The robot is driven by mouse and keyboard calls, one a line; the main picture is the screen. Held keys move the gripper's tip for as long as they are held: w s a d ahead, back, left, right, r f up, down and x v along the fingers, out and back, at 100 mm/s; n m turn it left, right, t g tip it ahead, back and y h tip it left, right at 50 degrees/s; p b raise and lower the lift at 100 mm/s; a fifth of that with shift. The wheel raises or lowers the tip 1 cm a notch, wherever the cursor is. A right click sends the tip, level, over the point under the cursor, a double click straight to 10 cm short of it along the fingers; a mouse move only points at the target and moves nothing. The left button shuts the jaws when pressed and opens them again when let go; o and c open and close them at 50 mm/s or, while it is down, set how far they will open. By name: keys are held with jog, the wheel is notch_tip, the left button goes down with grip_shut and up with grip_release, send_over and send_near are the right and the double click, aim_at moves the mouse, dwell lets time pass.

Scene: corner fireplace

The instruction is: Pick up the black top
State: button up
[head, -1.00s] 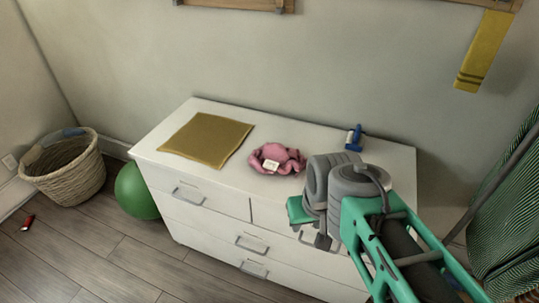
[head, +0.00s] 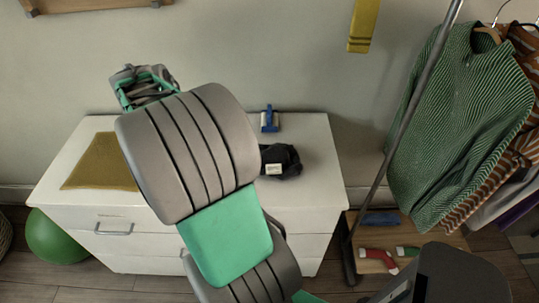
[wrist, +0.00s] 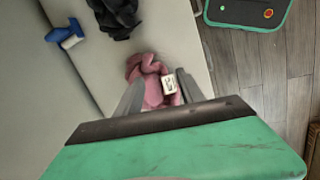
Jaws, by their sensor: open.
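The black top (head: 283,162) lies crumpled on the white dresser, right of my arm in the head view, with a white tag on it. Its left part is hidden by my arm. In the wrist view the black top (wrist: 118,14) is at the top edge, partly cut off. My gripper (wrist: 160,76) is open, and a pink crumpled garment (wrist: 150,66) with a white tag shows between and beyond its fingers. I cannot tell the gap to it. In the head view the end of my arm is raised at upper left, its fingers unclear.
The dresser top (head: 315,185) also holds a mustard cloth (head: 100,165) and a blue-and-white brush-like item (head: 270,121). A green ball (head: 55,240) is on the floor at left. A clothes rack with a green striped shirt (head: 460,120) stands at right.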

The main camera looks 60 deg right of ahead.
jog(key=s+d+f+n+g, duration=0.15)
jog(key=s+d, duration=0.25)
jog(key=d, duration=0.5)
jog(key=n+g+p, duration=0.1)
jog(key=g, duration=0.1)
send_near(272, 148)
jog(key=shift+s+d+f+y, duration=0.2)
jog(key=shift+d+f, duration=0.1)
jog(key=shift+f, duration=0.25)
jog(key=shift+s+d+f+y, duration=0.1)
jog(key=shift+d+f+y, duration=0.15)
jog(key=shift+f, duration=0.25)
jog(key=x, duration=0.7)
jog(key=shift+s+d+f, duration=0.1)
jog(key=shift+d+f, duration=0.1)
jog(key=shift+f, duration=0.15)
grip_shut()
jog(key=shift+r, duration=0.1)
